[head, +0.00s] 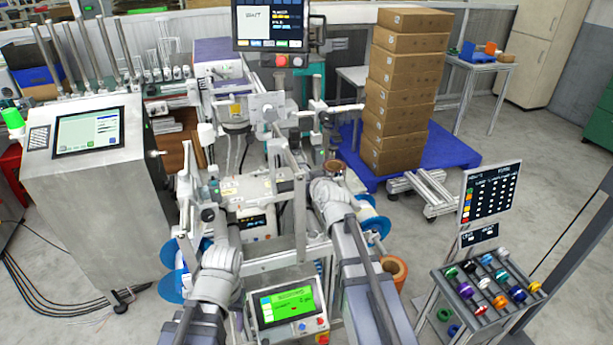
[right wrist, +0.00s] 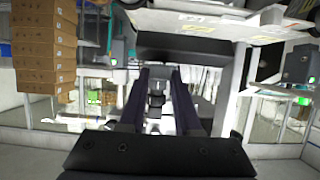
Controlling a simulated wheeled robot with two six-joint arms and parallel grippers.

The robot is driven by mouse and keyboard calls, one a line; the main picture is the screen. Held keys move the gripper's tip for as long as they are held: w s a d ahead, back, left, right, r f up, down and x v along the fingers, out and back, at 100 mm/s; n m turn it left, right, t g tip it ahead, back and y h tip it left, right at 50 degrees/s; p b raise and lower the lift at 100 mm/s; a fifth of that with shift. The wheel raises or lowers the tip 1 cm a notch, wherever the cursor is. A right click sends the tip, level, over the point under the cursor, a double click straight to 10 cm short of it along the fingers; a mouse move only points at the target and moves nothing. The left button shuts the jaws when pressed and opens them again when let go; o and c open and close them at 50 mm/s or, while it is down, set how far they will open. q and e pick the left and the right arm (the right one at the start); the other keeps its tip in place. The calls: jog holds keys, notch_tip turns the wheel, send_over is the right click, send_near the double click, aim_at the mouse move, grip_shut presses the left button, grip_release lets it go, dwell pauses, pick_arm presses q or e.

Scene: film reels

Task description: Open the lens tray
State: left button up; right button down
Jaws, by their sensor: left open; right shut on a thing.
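In the head view my left gripper (head: 203,190) stands at the left side of the white winding machine (head: 250,185). It is open, with nothing seen between its fingers. My right arm reaches up to the machine's right side, and its fingers are hard to make out there. In the right wrist view my right gripper (right wrist: 158,76) is shut on a small dark piece (right wrist: 156,101) between its long dark fingers. I cannot tell for sure whether this piece belongs to the lens tray. The lens tray itself is not clearly recognisable; machine parts and my arms cover much of that area.
A grey console (head: 90,175) stands left of the machine. A small green-screen panel (head: 287,305) is low in front, and a monitor (head: 270,25) hangs above. Stacked cartons (head: 405,90) stand behind right. A rack of coloured spools (head: 487,285) stands front right. Open floor lies between.

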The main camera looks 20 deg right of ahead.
jog(key=shift+w, duration=0.2)
jog(key=c, duration=0.6)
grip_release()
jog(key=shift+s, duration=0.1)
jog(key=p+v, duration=0.3)
jog(key=v, duration=0.4)
jog(key=shift+s, duration=0.4)
jog(key=shift+r, duration=0.1)
